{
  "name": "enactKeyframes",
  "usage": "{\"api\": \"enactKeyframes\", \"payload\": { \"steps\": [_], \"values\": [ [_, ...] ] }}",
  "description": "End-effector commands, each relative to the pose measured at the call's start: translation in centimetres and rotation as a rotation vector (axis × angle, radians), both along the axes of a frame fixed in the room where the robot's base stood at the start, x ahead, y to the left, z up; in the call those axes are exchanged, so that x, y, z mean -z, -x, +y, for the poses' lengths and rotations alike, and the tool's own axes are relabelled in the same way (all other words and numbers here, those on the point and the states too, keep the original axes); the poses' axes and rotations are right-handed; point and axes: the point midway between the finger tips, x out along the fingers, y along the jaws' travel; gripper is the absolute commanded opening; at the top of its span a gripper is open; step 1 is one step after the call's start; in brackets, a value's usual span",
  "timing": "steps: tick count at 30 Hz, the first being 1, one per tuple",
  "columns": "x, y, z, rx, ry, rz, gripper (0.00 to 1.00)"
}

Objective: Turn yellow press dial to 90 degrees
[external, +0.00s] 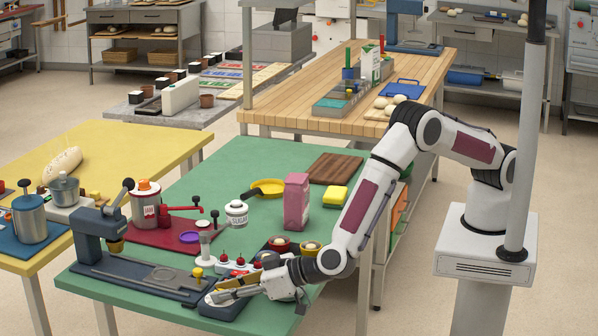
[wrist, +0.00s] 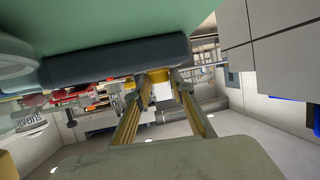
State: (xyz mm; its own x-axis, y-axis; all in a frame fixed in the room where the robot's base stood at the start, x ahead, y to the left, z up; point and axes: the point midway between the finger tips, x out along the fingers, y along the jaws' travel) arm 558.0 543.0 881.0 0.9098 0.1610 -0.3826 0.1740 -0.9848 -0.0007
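The yellow dial (external: 197,273) stands at the near right end of the dark blue press base (external: 140,278), on the green table. My gripper (external: 222,294) is low at the table's near edge, just right of and in front of the dial in the external view. In the wrist view, my gripper's two yellow-lined fingers (wrist: 160,90) are apart. A yellow piece (wrist: 158,75), seemingly the dial, shows between and beyond the fingertips, with no clear contact. The dial's angle is too small to read.
A white unit with red knobs (external: 236,267) and two small round pots (external: 279,244) are close behind my gripper. The green table (external: 240,165) has clear room at the back.

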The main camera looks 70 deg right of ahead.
Motion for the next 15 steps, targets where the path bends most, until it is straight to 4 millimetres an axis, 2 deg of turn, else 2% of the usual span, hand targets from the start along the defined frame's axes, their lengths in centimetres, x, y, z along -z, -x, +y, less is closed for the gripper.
{"api": "enactKeyframes", "payload": {
  "steps": [15],
  "values": [
    [-0.02,0.04,0.07,0.025,-0.001,-0.001,0.01]
  ]
}}
